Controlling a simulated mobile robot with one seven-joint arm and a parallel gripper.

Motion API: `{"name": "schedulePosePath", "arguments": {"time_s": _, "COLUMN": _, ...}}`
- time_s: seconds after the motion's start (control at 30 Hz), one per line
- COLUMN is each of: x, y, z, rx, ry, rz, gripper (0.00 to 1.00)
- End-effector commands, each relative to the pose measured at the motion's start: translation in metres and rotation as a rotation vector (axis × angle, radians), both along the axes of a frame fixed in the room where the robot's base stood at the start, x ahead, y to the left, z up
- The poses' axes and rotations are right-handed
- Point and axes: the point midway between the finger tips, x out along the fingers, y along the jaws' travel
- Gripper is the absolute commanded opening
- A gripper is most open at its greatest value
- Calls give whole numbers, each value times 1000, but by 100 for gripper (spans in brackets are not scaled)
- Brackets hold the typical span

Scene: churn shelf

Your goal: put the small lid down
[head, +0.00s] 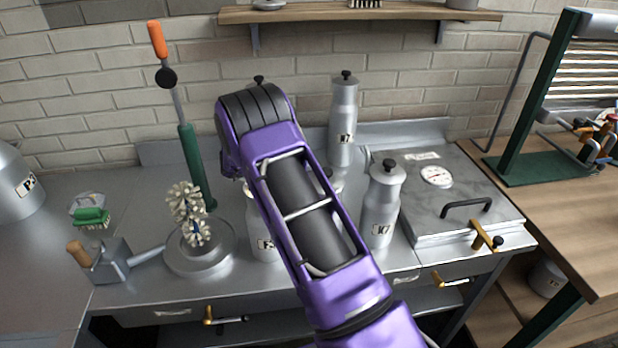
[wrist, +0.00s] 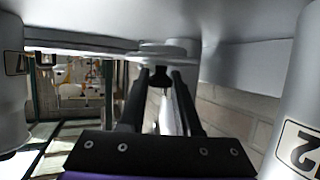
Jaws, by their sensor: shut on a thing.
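The wrist view is upside down, as a churn label there shows. In it my gripper (wrist: 161,76) is shut on the dark knob of the small lid. The small lid (wrist: 165,50) is a pale grey disc at the fingertips. It shows against the grey metal surface (wrist: 245,28); I cannot tell whether it touches it.
In the wrist view, churns stand close on the left (wrist: 12,95) and right (wrist: 295,110). The head view shows a steel chest with a gauge (head: 455,190) at right, a brush on a round base (head: 200,255), and a green brush (head: 90,217). The bench (head: 150,180) has room at back left.

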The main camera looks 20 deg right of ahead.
Motion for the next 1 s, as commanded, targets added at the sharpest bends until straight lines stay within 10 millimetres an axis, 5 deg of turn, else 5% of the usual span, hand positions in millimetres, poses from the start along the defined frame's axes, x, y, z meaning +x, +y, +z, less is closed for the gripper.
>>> {"name": "schedulePosePath", "arguments": {"time_s": 0.3, "x": 0, "y": 0, "z": -37, "rx": -1, "ry": 1, "rz": 0, "gripper": 0}}
{"name": "schedulePosePath", "arguments": {"time_s": 0.67, "x": 0, "y": 0, "z": -42, "rx": 0, "ry": -1, "rz": 0, "gripper": 0}}
{"name": "schedulePosePath", "arguments": {"time_s": 0.7, "x": 0, "y": 0, "z": -41, "rx": 0, "ry": -1, "rz": 0, "gripper": 38}}
{"name": "schedulePosePath", "arguments": {"time_s": 0.83, "x": 0, "y": 0, "z": -40, "rx": 0, "ry": -1, "rz": 0, "gripper": 61}}
{"name": "schedulePosePath", "arguments": {"time_s": 1.0, "x": 0, "y": 0, "z": -40, "rx": 0, "ry": 0, "rz": 0, "gripper": 62}}
